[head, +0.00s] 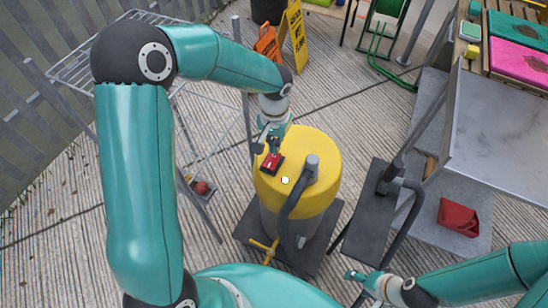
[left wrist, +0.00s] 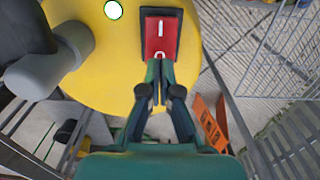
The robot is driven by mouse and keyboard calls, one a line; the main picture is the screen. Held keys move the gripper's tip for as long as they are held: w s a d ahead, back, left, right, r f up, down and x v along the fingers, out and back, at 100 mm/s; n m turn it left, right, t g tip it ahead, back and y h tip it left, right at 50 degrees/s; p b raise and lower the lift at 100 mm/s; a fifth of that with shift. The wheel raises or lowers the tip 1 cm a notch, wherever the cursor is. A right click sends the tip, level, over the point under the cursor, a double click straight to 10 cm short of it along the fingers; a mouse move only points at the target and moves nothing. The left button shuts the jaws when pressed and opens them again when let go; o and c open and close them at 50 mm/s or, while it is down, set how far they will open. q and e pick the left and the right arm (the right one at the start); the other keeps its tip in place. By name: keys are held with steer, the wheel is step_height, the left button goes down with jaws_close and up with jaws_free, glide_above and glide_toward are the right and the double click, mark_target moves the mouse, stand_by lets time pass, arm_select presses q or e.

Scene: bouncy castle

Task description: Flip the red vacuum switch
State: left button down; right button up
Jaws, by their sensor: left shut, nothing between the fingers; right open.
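The red switch (head: 272,162) sits in a dark frame on top of the yellow vacuum (head: 318,150), near the left edge of its lid. In the left wrist view the red switch (left wrist: 161,36) has white marks at its two ends. My left gripper (head: 273,150) is shut and empty. Its fingertips (left wrist: 159,64) are at the near end of the switch, over its lower white mark; I cannot tell whether they touch it. My right gripper (head: 362,282) is open and empty, low at the right, away from the vacuum.
A grey hose (head: 289,204) rises from the vacuum lid. A dark cart (head: 370,215) stands right of the vacuum, and a metal table (head: 500,135) further right. A wire rack (head: 85,68) is behind my left arm. Yellow and orange signs (head: 297,35) stand at the back.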

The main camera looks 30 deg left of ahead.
arm_select(q)
steer(key=shift+f+b, duration=1.15)
steer(key=shift+f, duration=0.1)
stand_by(0.6)
steer(key=shift+r, duration=0.1)
steer(key=shift+r+p, duration=2.4)
steer(key=shift+r, duration=1.1)
steer(key=shift+f, duration=0.15)
